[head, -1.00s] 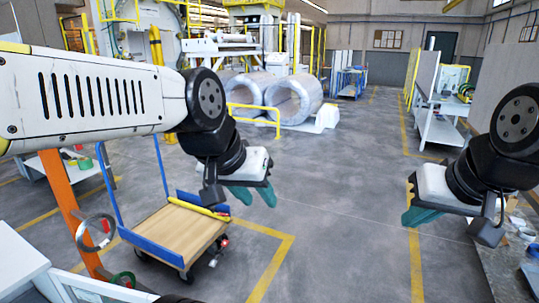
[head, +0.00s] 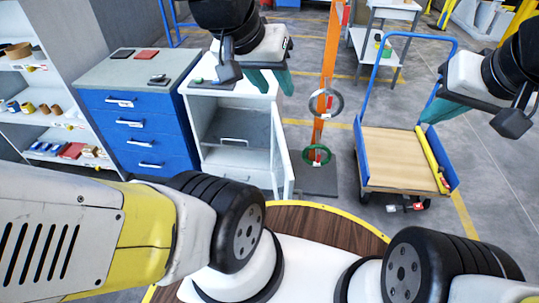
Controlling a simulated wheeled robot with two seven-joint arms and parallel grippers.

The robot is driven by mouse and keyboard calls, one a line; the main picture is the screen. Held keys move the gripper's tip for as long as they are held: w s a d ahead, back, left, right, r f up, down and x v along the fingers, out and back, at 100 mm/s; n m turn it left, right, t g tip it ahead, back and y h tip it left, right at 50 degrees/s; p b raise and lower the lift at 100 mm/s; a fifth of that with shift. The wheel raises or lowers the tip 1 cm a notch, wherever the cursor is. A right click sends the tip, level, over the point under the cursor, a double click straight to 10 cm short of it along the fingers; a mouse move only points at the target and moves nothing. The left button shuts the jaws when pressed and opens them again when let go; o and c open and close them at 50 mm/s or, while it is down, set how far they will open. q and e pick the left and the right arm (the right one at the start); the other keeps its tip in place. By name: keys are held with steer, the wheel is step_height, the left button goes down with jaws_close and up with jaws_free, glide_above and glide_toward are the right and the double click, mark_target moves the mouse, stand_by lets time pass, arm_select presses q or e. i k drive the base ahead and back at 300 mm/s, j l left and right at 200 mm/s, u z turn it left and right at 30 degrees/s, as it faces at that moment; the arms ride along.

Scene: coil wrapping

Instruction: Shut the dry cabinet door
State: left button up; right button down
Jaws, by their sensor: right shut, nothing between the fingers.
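The dry cabinet (head: 193,108) is a white box beside the blue drawer unit in the head view. Its front is open and shows a grey interior with a pale handle-like bar. Its door (head: 283,150) stands open on the right side, swung out toward me and seen nearly edge-on. My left gripper (head: 273,82) has teal fingers spread apart and empty. In the picture it overlaps the cabinet's top right corner; I cannot tell whether it touches. My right gripper (head: 436,110) is shut and empty, far right of the door, in front of the cart.
A blue drawer unit (head: 135,125) and a shelf unit (head: 22,95) stand left of the cabinet. An orange post (head: 327,75) with hanging rings stands right of the door. A cart (head: 400,160) is further right. A round wooden top (head: 320,228) is nearby.

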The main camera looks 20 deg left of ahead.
mark_target(283, 177)
steer(key=i+l+u, duration=0.1)
steer(key=l+u, duration=1.25)
steer(key=k, duration=0.45)
steer(key=l+z, duration=0.1)
steer(key=z, duration=0.25)
steer(key=i, duration=0.05)
